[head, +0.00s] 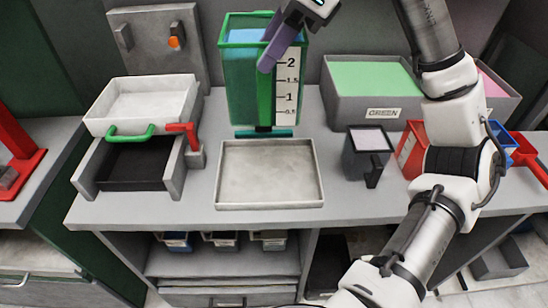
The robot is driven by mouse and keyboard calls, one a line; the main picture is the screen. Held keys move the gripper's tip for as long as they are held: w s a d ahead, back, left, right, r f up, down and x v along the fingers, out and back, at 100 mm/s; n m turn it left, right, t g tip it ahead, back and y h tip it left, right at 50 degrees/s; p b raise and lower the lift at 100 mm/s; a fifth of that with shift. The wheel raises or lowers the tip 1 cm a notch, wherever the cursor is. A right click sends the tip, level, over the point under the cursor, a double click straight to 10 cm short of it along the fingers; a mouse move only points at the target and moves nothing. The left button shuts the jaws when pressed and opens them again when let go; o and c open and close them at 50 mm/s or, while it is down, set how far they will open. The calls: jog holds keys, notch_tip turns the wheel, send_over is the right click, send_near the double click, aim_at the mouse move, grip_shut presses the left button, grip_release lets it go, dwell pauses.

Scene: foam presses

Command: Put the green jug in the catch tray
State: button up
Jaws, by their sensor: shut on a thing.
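The green jug (240,95) is a tall see-through box with a green rim, a blue tint inside and a white number scale on its right side. It shows upright, just behind the catch tray in the picture. My gripper (268,62) has purple fingers, comes down from above and is shut at the jug's front, over a green upright strip. The fingers hide part of the rim, and I cannot tell whether the jug's base is raised. The catch tray (270,203) is grey, shallow and empty on the bench in front.
A white tray with a green handle (142,103) sits on a grey press frame at left. A dark jug (354,160) stands right of the catch tray. A grey bin labelled GREEN (350,112) stands behind it. My arm covers the right side.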

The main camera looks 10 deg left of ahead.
notch_tip(320, 180, down, 20)
jog(key=p, duration=0.3)
dwell(0.4)
jog(key=shift+w+f, duration=0.1)
jog(key=o, duration=1.4)
jog(key=shift+r, duration=0.25)
jog(key=b+v, duration=0.3)
jog(key=v, duration=0.9)
jog(key=shift+f, duration=0.1)
